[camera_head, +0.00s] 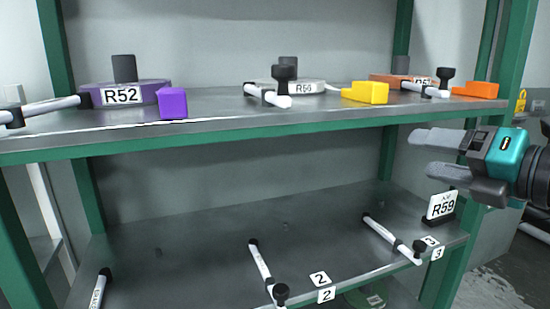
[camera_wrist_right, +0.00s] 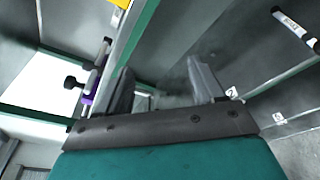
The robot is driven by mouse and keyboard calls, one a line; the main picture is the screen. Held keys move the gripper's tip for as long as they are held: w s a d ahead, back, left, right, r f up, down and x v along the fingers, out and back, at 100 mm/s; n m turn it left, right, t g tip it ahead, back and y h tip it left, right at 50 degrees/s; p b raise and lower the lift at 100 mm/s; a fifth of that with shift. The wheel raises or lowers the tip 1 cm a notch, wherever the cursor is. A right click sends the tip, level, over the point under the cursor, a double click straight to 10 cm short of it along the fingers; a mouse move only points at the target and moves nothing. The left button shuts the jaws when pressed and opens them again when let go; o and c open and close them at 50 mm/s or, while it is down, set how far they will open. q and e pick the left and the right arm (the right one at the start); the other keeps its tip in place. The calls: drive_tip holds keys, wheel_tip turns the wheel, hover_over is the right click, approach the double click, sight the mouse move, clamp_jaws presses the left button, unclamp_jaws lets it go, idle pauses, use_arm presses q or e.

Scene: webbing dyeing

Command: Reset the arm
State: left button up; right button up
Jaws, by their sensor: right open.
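My right gripper (camera_head: 440,152) is at the right side of the head view, in front of the shelf's right end and just below the upper shelf's front edge. Its two grey fingers point left and are apart, with nothing between them. In the right wrist view, the fingers (camera_wrist_right: 160,88) also stand apart and empty. My left gripper does not show in either view.
The green-framed rack has an upper shelf (camera_head: 230,108) with webbing rolls labelled R52 (camera_head: 155,92), R56 and R57, coloured blocks and black-knobbed white rods. The lower shelf (camera_head: 190,245) holds several rods and an R59 sign (camera_head: 442,205). Much of the lower shelf is bare.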

wheel_tip(320, 180, down, 24)
drive_tip(key=w+a+m+h, duration=0.1)
drive_tip(key=w+a+m, duration=0.1)
drive_tip(key=m, duration=1.3)
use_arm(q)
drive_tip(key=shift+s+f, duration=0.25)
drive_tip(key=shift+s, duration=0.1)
use_arm(e)
drive_tip(key=s+a+f+m+g+h, duration=0.1)
drive_tip(key=s+a+f+m+h, duration=0.1)
drive_tip(key=s+f+m, duration=0.5)
drive_tip(key=s+a+f+m+g+h, duration=0.2)
drive_tip(key=s+f+m, duration=0.5)
drive_tip(key=f, duration=1)
drive_tip(key=s+h, duration=0.1)
drive_tip(key=s, duration=0.2)
drive_tip(key=shift+f+m, duration=0.15)
drive_tip(key=shift+m, duration=0.15)
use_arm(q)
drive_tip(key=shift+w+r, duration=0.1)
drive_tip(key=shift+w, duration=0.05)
